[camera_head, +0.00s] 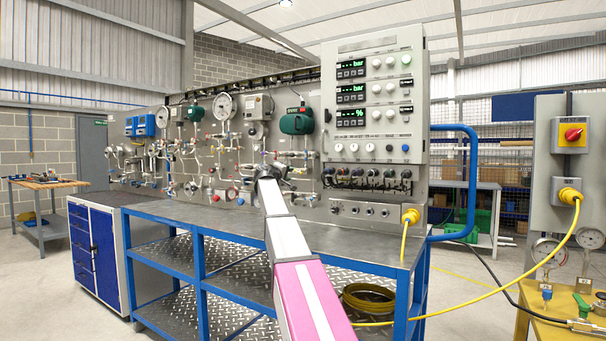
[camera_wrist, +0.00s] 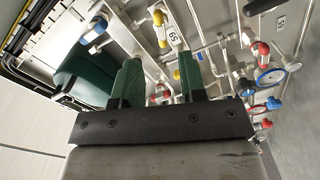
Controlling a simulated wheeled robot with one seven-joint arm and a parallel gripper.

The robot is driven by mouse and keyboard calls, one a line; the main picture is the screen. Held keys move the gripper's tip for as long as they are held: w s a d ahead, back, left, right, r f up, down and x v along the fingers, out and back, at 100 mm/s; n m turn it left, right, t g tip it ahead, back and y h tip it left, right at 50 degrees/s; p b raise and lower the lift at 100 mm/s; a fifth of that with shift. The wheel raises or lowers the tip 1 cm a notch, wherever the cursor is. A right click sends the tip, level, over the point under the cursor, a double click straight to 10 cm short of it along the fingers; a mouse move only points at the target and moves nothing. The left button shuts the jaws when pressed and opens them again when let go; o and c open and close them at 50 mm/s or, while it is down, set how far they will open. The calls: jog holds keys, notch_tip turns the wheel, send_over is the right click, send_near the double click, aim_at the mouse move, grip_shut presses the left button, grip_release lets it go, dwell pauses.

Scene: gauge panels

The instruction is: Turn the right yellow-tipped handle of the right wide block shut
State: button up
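In the wrist view my gripper (camera_wrist: 160,80) has its two green fingers apart, with nothing clearly held between them. A yellow-tipped handle (camera_wrist: 158,17) sits beyond the fingers on a pale metal block (camera_wrist: 172,38) with a number label. I cannot tell for sure which one is the right handle of the right wide block. In the head view my gripper (camera_head: 268,174) is in front of the gauge panel, and the handles behind it are hidden or too small to make out.
A dark green housing (camera_wrist: 88,72) is close on the left. The blue-framed bench (camera_head: 215,218) runs below the panel, its top mostly clear.

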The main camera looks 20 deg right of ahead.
aim_at(297, 172)
jog(key=x, duration=1)
jog(key=shift+w+d, duration=0.2)
jog(key=shift+c, duration=0.3)
grip_shut()
